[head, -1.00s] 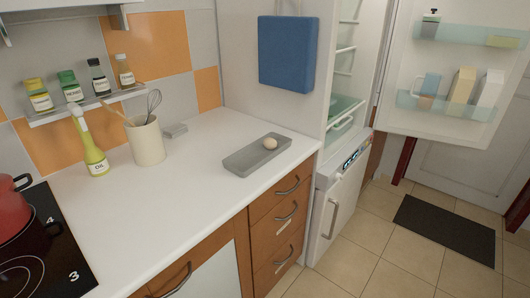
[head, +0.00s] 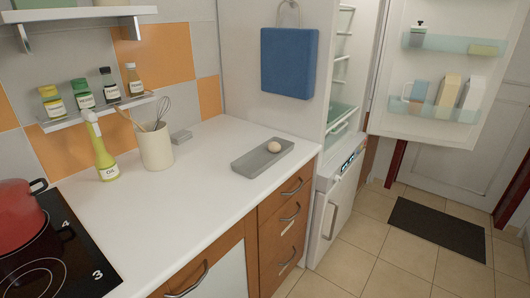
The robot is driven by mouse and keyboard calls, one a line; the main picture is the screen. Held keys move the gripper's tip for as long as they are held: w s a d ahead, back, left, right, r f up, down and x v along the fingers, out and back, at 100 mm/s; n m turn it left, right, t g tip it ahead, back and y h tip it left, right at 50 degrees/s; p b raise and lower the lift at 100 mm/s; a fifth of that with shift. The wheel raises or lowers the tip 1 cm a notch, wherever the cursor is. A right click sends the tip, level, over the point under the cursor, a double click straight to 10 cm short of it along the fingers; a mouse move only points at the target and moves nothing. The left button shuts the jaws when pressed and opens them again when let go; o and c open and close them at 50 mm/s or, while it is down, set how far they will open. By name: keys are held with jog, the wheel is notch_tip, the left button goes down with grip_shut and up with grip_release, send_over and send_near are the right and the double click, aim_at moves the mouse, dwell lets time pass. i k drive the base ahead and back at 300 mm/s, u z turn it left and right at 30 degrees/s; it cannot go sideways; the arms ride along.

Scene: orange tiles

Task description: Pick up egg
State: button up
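The egg (head: 274,147) is small and pale brown. It rests in a shallow grey tray (head: 247,166) near the right end of the white counter, toward the tray's far right part. Nothing covers the egg in the head view. My gripper is not in view.
On the white counter (head: 157,209) stand a utensil crock (head: 157,148) with a whisk and an oil bottle (head: 102,150). A red pot (head: 18,215) is on the black hob at left. The fridge door (head: 440,75) is open at right. Counter around the tray is clear.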

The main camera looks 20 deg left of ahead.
aim_at(274, 147)
jog(key=u, duration=0.05)
jog(key=i, duration=1)
jog(key=z, duration=0.05)
